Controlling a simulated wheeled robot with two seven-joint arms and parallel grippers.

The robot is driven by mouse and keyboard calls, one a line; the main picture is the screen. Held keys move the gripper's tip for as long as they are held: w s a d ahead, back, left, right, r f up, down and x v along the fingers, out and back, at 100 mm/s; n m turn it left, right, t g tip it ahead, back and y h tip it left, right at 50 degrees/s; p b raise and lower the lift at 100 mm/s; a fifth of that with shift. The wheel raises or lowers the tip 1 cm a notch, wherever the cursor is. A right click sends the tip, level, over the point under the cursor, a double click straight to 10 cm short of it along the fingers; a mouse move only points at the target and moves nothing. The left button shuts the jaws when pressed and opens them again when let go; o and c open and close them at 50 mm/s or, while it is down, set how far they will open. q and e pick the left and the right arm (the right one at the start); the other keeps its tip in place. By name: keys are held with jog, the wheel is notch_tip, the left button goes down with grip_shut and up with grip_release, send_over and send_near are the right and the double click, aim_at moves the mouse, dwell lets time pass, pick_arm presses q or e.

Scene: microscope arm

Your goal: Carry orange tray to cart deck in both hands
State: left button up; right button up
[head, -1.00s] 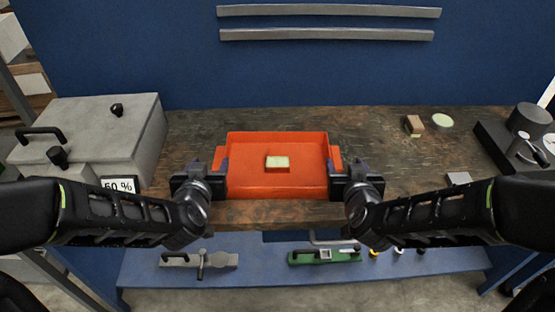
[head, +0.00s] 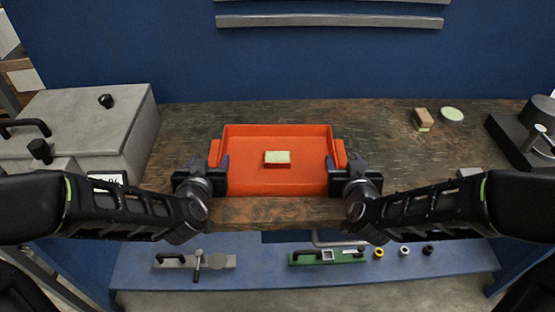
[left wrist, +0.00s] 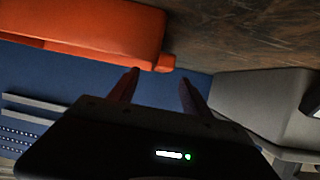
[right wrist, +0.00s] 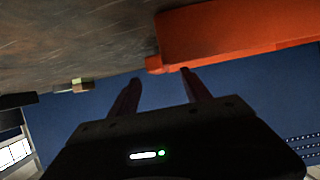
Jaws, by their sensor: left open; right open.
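The orange tray (head: 277,186) sits on the worn wooden bench top, with a small block, pale on top, (head: 277,158) lying inside it. The tray has a small lug on each side, and it also shows in the left wrist view (left wrist: 90,25) and the right wrist view (right wrist: 230,30). My left gripper (head: 219,165) is open at the tray's left side, close to the left lug (left wrist: 166,63). My right gripper (head: 335,165) is open at the right side, close to the right lug (right wrist: 154,64). Contact cannot be made out. The cart deck cannot be identified.
A grey box with black handles (head: 90,125) stands at the bench's left. A lower blue shelf (head: 270,275) holds tools. A blue wall (head: 330,60) stands behind.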

aim_at(215, 152)
pick_arm(q)
jog(key=x, duration=0.7)
jog(key=shift+s, duration=0.1)
pick_arm(e)
jog(key=x, duration=0.7)
jog(key=shift+s, duration=0.1)
pick_arm(q)
jog(key=shift+c, duration=0.6)
pick_arm(e)
jog(key=shift+c, duration=0.6)
pick_arm(q)
grip_shut()
pick_arm(e)
grip_shut()
pick_arm(q)
jog(key=shift+r, duration=0.1)
pick_arm(e)
jog(key=shift+r, duration=0.1)
